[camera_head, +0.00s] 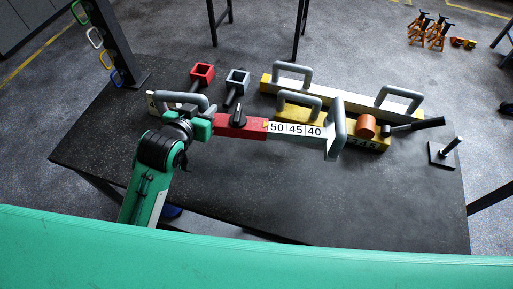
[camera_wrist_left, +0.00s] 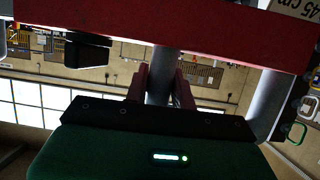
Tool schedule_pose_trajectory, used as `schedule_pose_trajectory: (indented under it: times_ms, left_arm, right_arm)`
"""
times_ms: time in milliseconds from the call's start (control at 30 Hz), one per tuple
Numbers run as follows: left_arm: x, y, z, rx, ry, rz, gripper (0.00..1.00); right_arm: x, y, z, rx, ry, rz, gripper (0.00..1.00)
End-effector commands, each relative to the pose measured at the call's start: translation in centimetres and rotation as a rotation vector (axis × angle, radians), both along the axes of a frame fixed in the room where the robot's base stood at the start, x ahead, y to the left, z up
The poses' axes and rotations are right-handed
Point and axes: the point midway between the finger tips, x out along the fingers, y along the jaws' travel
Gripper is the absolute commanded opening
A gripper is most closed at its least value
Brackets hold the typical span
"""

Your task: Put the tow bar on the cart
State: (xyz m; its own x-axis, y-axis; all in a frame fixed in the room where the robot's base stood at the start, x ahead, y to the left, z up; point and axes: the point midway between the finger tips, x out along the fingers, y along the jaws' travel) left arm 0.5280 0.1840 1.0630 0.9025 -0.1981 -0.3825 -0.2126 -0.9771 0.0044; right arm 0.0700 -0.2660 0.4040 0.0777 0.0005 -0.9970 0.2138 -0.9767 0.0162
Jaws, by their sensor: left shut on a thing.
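A red and white bar (camera_head: 237,126), which seems to be the tow bar, carries a black knob and the numbers 50, 45 and 40. It has a grey handle at each end. My left gripper (camera_head: 189,125) is at its left end. In the left wrist view its red body (camera_wrist_left: 160,27) spans the top, and the left gripper (camera_wrist_left: 160,88) is shut on its grey handle (camera_wrist_left: 165,70). The bar appears held above the dark tabletop (camera_head: 300,210); the exact gap is unclear. I cannot make out a separate cart. My right gripper is out of view.
Behind the bar lie a long white and yellow beam (camera_head: 340,98) with grey handles and a shorter yellow beam (camera_head: 368,142). A red socket (camera_head: 202,75), grey socket (camera_head: 237,77), orange-headed mallet (camera_head: 366,125) and black post stand (camera_head: 445,153) are nearby. The tabletop's front is clear.

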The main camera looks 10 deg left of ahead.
Motion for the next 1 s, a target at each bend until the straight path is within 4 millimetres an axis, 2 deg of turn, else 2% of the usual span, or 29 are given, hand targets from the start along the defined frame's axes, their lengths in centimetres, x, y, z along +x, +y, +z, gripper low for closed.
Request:
schedule_pose_trajectory:
  times_ms: [300,700,900,1000]
  left_arm:
    - [3.2,-0.3,3.0,-0.002,-0.011,-0.09,0.0]
    - [5.7,0.4,6.5,-0.007,-0.009,-0.163,0.0]
    - [6.1,0.7,7.3,-0.01,-0.005,-0.173,0.0]
    - [6.2,0.8,6.8,-0.012,-0.001,-0.174,0.0]
  right_arm:
    - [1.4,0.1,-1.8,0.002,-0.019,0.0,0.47]
    - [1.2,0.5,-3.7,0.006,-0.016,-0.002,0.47]
    - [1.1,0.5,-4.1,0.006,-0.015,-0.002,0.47]
    - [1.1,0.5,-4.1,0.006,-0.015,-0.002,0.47]
